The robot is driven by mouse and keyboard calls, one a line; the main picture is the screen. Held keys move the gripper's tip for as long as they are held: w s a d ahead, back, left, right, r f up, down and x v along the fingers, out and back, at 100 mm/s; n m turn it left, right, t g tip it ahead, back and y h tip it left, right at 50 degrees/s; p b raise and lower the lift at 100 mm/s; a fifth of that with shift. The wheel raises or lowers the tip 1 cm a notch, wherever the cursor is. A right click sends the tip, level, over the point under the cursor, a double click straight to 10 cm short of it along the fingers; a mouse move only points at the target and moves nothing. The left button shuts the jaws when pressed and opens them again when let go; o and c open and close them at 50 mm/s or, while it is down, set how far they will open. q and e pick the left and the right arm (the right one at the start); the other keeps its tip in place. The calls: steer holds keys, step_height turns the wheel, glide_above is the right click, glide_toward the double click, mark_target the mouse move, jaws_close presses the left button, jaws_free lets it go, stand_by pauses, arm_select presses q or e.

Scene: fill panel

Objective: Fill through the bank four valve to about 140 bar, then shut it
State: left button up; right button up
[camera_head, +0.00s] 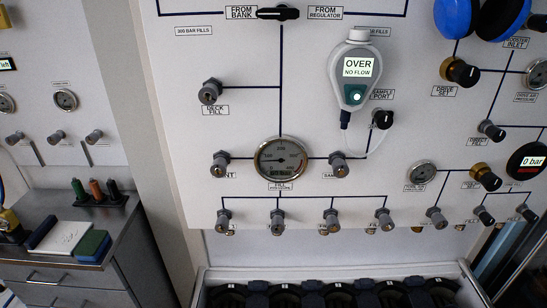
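A white fill panel (240,110) fills the middle and right. A large round gauge (281,160) sits at its centre with a label starting "FILL"; its needle reading is too small to tell. A row of grey valve knobs runs below it: one at the left (222,217), then a second (278,216), a third (331,216) and one at the right (386,217). Their labels are hidden or unreadable, so I cannot tell which valve is bank four. A black selector (278,13) lies level between "FROM BANK" and "FROM REGULATOR". Neither gripper is in view.
A hand-held meter (356,75) reading "OVER NO FLOW" hangs on the panel, its tube near the sample port. A round display (529,162) reads 0 bar. A grey cabinet (75,275) stands at left; a rack (330,268) with dark contents is below.

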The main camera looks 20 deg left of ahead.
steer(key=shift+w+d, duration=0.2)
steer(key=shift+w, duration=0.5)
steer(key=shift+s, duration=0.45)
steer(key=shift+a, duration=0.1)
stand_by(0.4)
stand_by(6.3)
